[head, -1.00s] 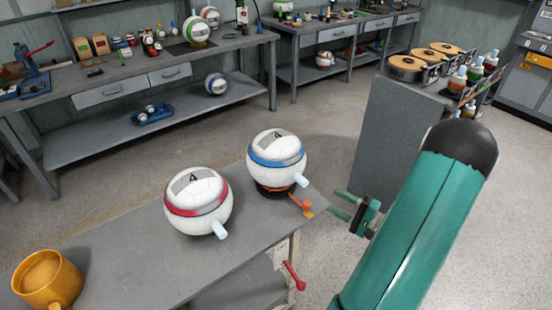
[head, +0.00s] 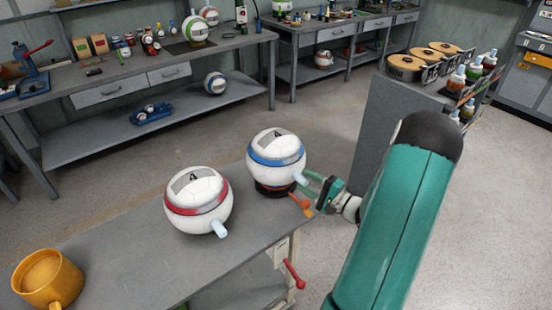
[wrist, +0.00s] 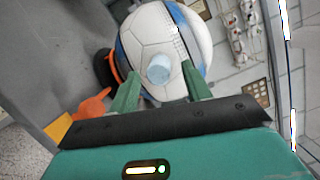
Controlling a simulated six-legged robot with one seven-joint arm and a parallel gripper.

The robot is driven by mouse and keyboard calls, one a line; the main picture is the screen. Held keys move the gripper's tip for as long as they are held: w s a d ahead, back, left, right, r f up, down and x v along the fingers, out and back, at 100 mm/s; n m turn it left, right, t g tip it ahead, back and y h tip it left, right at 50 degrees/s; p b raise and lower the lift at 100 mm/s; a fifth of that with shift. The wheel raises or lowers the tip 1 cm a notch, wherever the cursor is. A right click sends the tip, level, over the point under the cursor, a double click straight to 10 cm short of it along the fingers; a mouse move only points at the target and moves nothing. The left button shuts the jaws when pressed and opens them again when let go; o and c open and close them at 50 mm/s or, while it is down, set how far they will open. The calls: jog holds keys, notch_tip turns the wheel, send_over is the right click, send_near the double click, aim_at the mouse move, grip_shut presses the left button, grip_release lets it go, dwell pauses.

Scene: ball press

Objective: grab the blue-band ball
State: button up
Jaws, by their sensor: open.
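The blue-band ball (head: 277,152) is white with a blue stripe and sits on a dark round base (head: 272,189) at the table's right end. It also fills the top of the wrist view (wrist: 152,45), with its pale blue peg (wrist: 158,69) pointing at my gripper. My gripper (head: 312,184) is open at the ball's right side. In the wrist view its two green fingers (wrist: 158,88) stand on either side of the peg, apart from it. Whether the fingertips touch the ball I cannot tell.
A red-band ball (head: 198,200) stands to the left on the same grey table (head: 130,262). A yellow mug (head: 47,280) is at the front left. An orange lever (head: 299,204) juts out below the ball, near my gripper. A grey cabinet (head: 378,130) stands behind my arm.

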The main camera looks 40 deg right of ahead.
jog(key=shift+x, duration=0.75)
grip_shut()
jog(key=shift+r, duration=0.2)
